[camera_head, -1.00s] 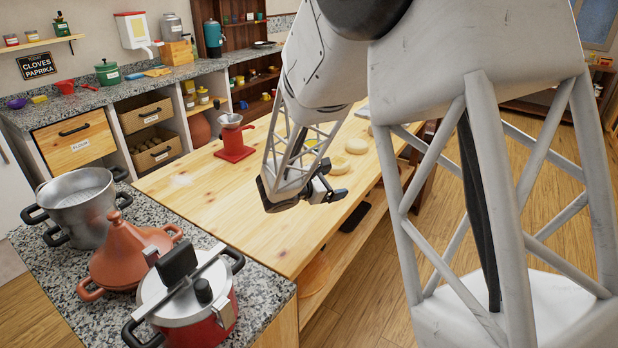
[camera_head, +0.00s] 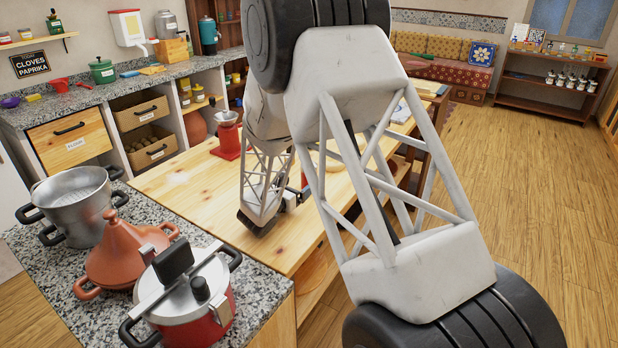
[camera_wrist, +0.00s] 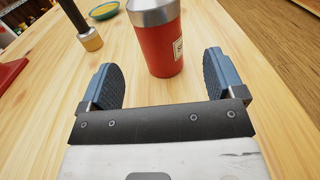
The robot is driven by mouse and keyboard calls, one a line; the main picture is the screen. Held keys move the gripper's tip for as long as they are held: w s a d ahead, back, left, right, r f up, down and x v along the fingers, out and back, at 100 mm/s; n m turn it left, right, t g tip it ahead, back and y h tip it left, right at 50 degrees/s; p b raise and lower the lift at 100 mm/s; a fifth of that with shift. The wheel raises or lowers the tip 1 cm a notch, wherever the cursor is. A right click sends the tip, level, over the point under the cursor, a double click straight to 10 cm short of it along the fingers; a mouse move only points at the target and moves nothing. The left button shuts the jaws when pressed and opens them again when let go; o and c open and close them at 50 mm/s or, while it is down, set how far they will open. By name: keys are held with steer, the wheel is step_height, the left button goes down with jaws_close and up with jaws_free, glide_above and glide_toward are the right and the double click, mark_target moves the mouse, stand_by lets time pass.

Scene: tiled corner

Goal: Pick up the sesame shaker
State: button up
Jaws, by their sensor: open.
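A red shaker (camera_wrist: 158,46) with a silver metal top stands upright on the wooden table, in the upper middle of the wrist view. A pale label is on its right side, too oblique to read. The frame cuts off its top. My gripper (camera_wrist: 164,80) is open, with its two blue-grey fingers apart. The shaker is just ahead of the gap between the fingertips, and neither finger visibly touches it. In the head view my gripper (camera_head: 290,200) is low over the table, partly hidden by my arm. Only a small red patch shows beside it there.
A dark-handled item with a pale base (camera_wrist: 91,40) and a green-yellow bowl (camera_wrist: 104,10) stand beyond the left finger. A red grinder (camera_head: 228,138) stands on the table's far left. Pots and a tagine (camera_head: 125,252) fill the near stone counter. The table's near left is clear.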

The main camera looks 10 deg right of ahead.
mark_target(304, 178)
steer(key=shift+x, duration=1.25)
steer(key=shift+d, duration=0.1)
steer(key=shift+x, duration=2.55)
steer(key=shift+w, duration=0.1)
steer(key=shift+c, duration=0.2)
steer(key=c, duration=1.1)
steer(key=shift+r, duration=0.15)
